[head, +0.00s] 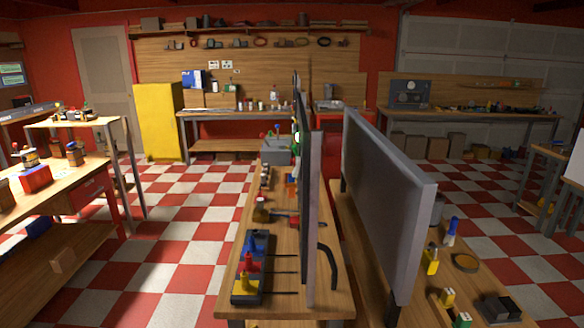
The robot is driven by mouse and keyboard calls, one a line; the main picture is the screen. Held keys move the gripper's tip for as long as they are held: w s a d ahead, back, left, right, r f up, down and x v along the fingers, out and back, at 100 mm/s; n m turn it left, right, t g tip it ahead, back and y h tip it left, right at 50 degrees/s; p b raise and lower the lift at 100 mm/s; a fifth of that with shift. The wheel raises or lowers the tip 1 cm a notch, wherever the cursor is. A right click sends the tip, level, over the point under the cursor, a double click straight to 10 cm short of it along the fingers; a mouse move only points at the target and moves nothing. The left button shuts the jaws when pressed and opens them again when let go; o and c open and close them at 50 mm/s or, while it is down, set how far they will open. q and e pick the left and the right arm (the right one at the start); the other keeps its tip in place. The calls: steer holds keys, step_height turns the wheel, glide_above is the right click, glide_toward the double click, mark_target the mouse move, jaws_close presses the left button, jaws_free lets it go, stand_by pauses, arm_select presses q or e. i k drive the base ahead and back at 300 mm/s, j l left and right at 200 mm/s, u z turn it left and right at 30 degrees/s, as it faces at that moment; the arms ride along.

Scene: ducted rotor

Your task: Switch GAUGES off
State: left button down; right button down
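No label reading GAUGES can be made out, so I cannot tell which control bears that name. A dark block (262,268) on the near middle bench carries a blue, a red and a yellow piece in a row, perhaps controls. A grey box (275,151) with small coloured parts on top stands at the far end of that bench. A dark panel (410,94) with round marks stands on the back right bench, too small to read. Neither of my grippers is in view.
Two tall upright panels, one thin and dark (309,190) and one grey (385,195), stand along the middle benches and hide what is behind them. A workbench (75,190) stands at the left. The checkered floor (180,230) between it and the middle bench is clear.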

mark_target(294, 173)
steer(key=i+j, duration=0.15)
steer(key=i, duration=0.4)
steer(key=i+j, duration=0.15)
steer(key=i, duration=0.35)
